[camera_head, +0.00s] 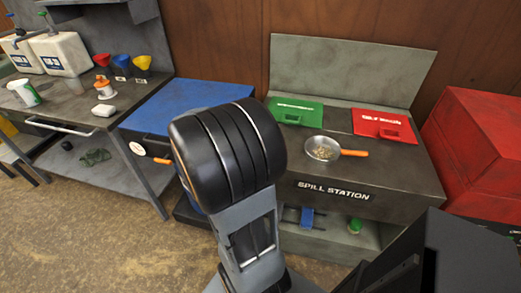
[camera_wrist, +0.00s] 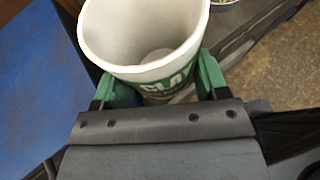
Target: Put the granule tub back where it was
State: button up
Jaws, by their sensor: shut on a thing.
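In the head view my own arm hides the gripper and the held tub. The spill station (camera_head: 412,172) has a green lid (camera_head: 297,112) and a red lid (camera_head: 385,125) on top. A metal pan with an orange handle (camera_head: 323,148) holds granules there.
A blue chest (camera_head: 185,97) stands left of the spill station, a red chest (camera_head: 487,135) right. A green-topped item (camera_head: 355,226) sits on the station's lower shelf.

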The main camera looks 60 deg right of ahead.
jog(key=shift+s+d+f+m+g+y, duration=0.15)
jog(key=shift+s+d+f+m+g, duration=0.25)
jog(key=shift+s+d+g, duration=0.2)
jog(key=shift+s+d+f+m+g+y, duration=0.15)
jog(key=shift+s+d+f+m+g, duration=0.1)
jog(key=shift+s+d+m+g, duration=0.35)
jog(key=w+d+f, duration=0.1)
jog(key=d+f, duration=0.1)
jog(key=d, duration=0.1)
jog(key=w+d+f, duration=0.2)
jog(key=d+f, duration=0.1)
jog(key=d, duration=0.1)
jog(key=w+d+f+b, duration=0.1)
jog(key=d+f, duration=0.2)
jog(key=shift+w+d+f, duration=0.15)
jog(key=shift+w+d, duration=0.1)
jog(key=shift+w, duration=0.1)
jog(key=shift+d+f, duration=0.15)
jog(key=shift+f, duration=0.1)
jog(key=shift+w+d+f, duration=0.1)
jog(key=shift+w+f, duration=0.05)
jog(key=shift+f, duration=1.45)
jog(key=shift+f, duration=0.2)
jog(key=o, duration=1)
jog(key=shift+c, duration=0.2)
